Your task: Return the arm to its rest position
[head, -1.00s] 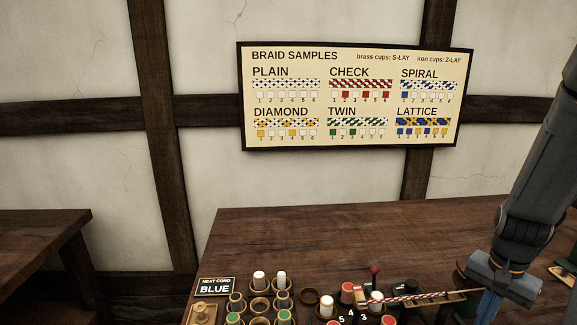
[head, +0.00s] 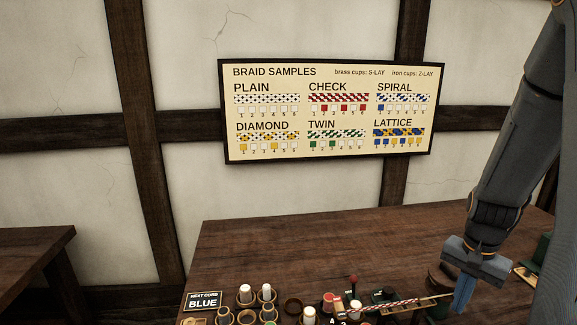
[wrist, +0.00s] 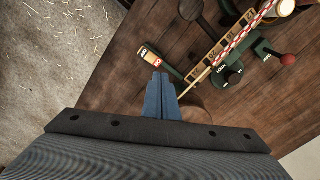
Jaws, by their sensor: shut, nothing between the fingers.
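My gripper (head: 463,292) hangs at the right of the head view, pointing down near the right part of the workbench (head: 250,245). Its blue fingers are closed together with nothing between them. In the wrist view the shut fingers (wrist: 161,90) point toward a green device (wrist: 195,75) with a wooden ruler-like strip (wrist: 222,50). A red-and-white cord (wrist: 255,20) lies along that strip. In the head view the cord (head: 390,304) is left of my gripper. I cannot tell the height of the fingers above the bench.
Cups with white-topped bobbins (head: 266,292) stand at the bench's front, beside a "NEXT CORD BLUE" sign (head: 203,301). A red-knobbed lever (wrist: 287,60) is right of the fingers in the wrist view. A braid sample board (head: 330,110) hangs on the wall. The bench's back is clear.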

